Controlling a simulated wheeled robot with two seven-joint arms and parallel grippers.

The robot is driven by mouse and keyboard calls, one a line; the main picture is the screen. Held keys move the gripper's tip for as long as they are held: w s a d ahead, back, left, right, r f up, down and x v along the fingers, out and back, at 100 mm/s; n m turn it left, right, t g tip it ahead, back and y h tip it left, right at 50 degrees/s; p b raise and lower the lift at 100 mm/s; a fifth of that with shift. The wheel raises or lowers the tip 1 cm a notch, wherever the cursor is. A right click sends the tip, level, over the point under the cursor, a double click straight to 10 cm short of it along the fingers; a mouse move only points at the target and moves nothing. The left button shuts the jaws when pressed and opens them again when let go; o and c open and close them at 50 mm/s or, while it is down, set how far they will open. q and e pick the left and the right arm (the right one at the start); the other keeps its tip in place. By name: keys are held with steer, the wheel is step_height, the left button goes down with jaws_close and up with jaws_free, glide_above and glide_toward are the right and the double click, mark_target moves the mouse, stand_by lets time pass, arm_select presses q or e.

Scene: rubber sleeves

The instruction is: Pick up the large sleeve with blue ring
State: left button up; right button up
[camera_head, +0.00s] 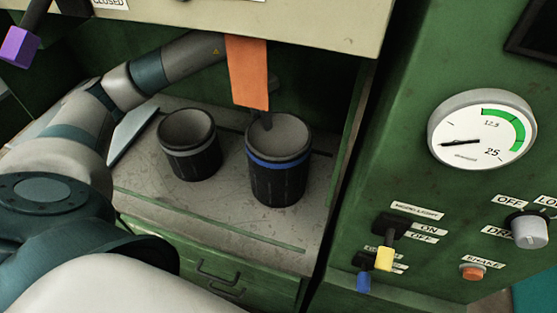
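The large dark sleeve with the blue ring (278,180) stands upright on the shelf of the green machine, right of centre. A smaller dark sleeve with a grey ring (192,160) stands to its left, apart from it. My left arm reaches in from the left, above and behind the smaller sleeve. A dark tip of my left gripper (266,121) shows at the rear left rim of the blue-ringed sleeve. The rest of this gripper is hidden behind an orange strip, so its opening and any contact cannot be told. My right gripper is not in view.
The orange strip (247,72) hangs from the beige upper panel (320,22) just above the blue-ringed sleeve. A green wall with a gauge (482,128) and switches stands close on the right. The shelf (225,209) is bare in front of the sleeves.

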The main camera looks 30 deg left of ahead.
mark_target(262, 129)
arm_select(q)
steer(key=shift+f, duration=0.1)
steer(key=f+p, duration=0.1)
steer(key=f, duration=0.1)
steer(key=f+p, duration=0.2)
steer(key=f, duration=0.1)
steer(key=shift+w+a, duration=0.1)
steer(key=shift+w, duration=0.1)
stand_by(0.4)
jaws_close()
steer(key=shift+w+r, duration=0.1)
steer(key=shift+r, duration=0.05)
stand_by(1.1)
